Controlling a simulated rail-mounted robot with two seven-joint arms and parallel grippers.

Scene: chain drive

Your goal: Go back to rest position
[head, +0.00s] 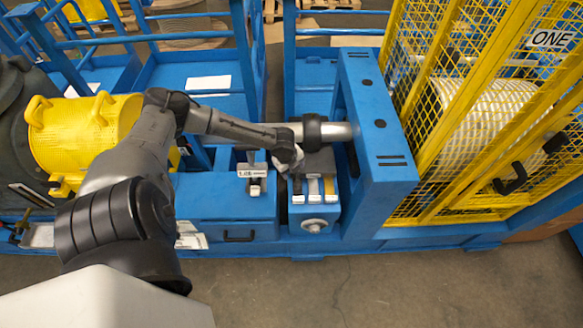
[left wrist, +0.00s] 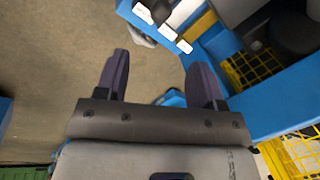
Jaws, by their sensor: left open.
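My left arm reaches in from the left in the head view, over the blue machine (head: 225,205). The tabs also show at the top of the left wrist view (left wrist: 168,32), beyond the fingertips. My right gripper is not in view.
A blue upright frame (head: 375,125) stands right of my wrist, with a grey shaft (head: 342,131) beside it. A yellow mesh cage (head: 440,190) labelled ONE is farther right. A yellow cover (head: 75,135) lies left of my arm. Bare floor (head: 400,290) is in front.

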